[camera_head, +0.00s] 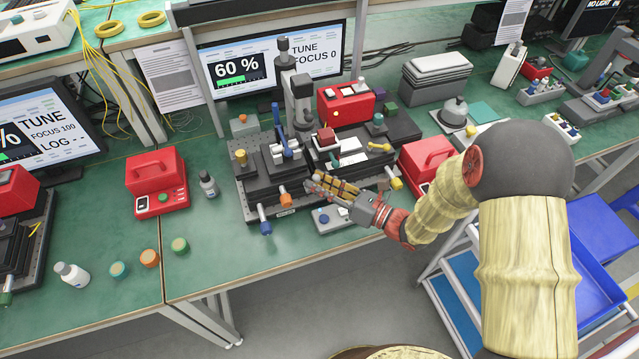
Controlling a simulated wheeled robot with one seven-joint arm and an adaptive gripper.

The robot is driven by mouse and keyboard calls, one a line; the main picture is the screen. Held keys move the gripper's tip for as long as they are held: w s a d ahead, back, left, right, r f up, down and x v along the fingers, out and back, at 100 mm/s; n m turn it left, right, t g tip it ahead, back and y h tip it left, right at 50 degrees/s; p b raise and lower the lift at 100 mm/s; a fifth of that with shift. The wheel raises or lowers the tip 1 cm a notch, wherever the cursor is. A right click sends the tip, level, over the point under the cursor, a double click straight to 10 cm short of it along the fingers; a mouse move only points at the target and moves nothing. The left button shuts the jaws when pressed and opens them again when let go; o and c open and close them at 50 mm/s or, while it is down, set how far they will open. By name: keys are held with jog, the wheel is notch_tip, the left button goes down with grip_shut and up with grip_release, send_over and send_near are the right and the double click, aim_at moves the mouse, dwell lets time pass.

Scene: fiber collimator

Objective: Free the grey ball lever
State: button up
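The black optical bench (252,207) stands on the green table in the middle of the view, with stages, knobs and levers on it. I cannot pick out a grey ball lever for sure; my gripper covers part of the bench's front. A blue lever (279,124) stands upright on the left stage. A yellow-tipped lever (378,147) lies on the right stage. My gripper (318,187) reaches in from the right, low over the front middle of the bench, with its fingers pointing left. The fingers are too small to tell whether they are open, shut or touching anything.
A red device (345,107) stands behind the bench, and another red box (424,163) is close to my wrist. A grey box with buttons (326,222) lies below the gripper. A small bottle (209,184) stands left of the bench.

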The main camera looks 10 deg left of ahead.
jog(key=shift+c, duration=1)
jog(key=c, duration=0.4)
grip_shut()
